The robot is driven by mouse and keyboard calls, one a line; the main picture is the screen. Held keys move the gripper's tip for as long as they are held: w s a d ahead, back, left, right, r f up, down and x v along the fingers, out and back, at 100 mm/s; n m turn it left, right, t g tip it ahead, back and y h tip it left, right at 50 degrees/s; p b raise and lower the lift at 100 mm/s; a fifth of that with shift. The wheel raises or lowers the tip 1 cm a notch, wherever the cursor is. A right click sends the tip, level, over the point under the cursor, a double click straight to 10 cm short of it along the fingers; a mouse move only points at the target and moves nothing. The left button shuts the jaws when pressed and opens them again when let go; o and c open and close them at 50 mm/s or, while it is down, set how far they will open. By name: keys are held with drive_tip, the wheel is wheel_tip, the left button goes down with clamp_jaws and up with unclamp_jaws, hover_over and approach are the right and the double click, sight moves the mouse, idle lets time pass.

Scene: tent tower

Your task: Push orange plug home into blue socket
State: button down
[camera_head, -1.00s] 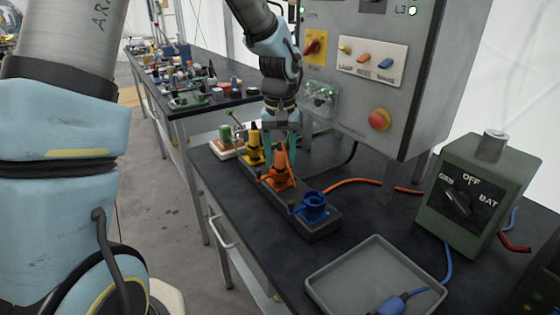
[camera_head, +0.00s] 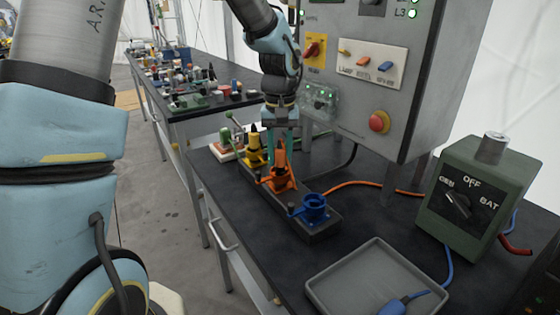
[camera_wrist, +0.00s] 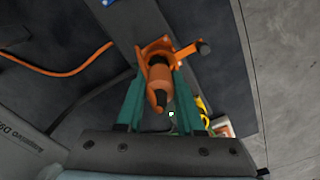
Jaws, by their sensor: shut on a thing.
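The orange plug (camera_head: 281,158) stands upright at the orange socket (camera_head: 283,183) on the dark socket strip; its dark tip points up. I cannot tell how deep it sits. My gripper (camera_head: 282,152) comes down from above with its teal fingers shut on the orange plug. In the wrist view the plug (camera_wrist: 159,82) is between the fingers, with the orange socket and its side lever (camera_wrist: 203,47) behind it. The blue socket (camera_head: 315,207) is at the near right end of the strip, open and empty. It is not clear in the wrist view.
A yellow plug (camera_head: 254,151) stands behind the orange one on the strip (camera_head: 322,233). A grey tray (camera_head: 372,268) with a blue connector (camera_head: 402,303) is at the front right. A green switch box (camera_head: 474,198) and the grey panel (camera_head: 365,90) border the bench. An orange cable (camera_head: 355,185) runs behind.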

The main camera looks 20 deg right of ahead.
sight(282, 149)
drive_tip(key=r, duration=0.5)
drive_tip(key=r+b, duration=0.1)
drive_tip(key=r, duration=0.2)
drive_tip(key=shift+s+d+r, duration=0.1)
drive_tip(key=shift+s+r, duration=0.15)
drive_tip(key=shift+s, duration=0.05)
drive_tip(key=s+d+f+m+p, duration=0.1)
drive_tip(key=s+d+m+p, duration=0.1)
drive_tip(key=s, duration=1)
drive_tip(key=shift+s+d+m+p, duration=0.15)
drive_tip(key=shift+s+m+p, duration=0.25)
drive_tip(key=shift+p, duration=0.35)
drive_tip(key=shift+f+b, duration=1.7)
drive_tip(key=shift+f, duration=1.25)
drive_tip(key=shift+f+b, duration=0.4)
drive_tip(key=shift+f, duration=0.95)
drive_tip(key=shift+c, duration=2.3)
unclamp_jaws()
drive_tip(key=shift+r, duration=0.15)
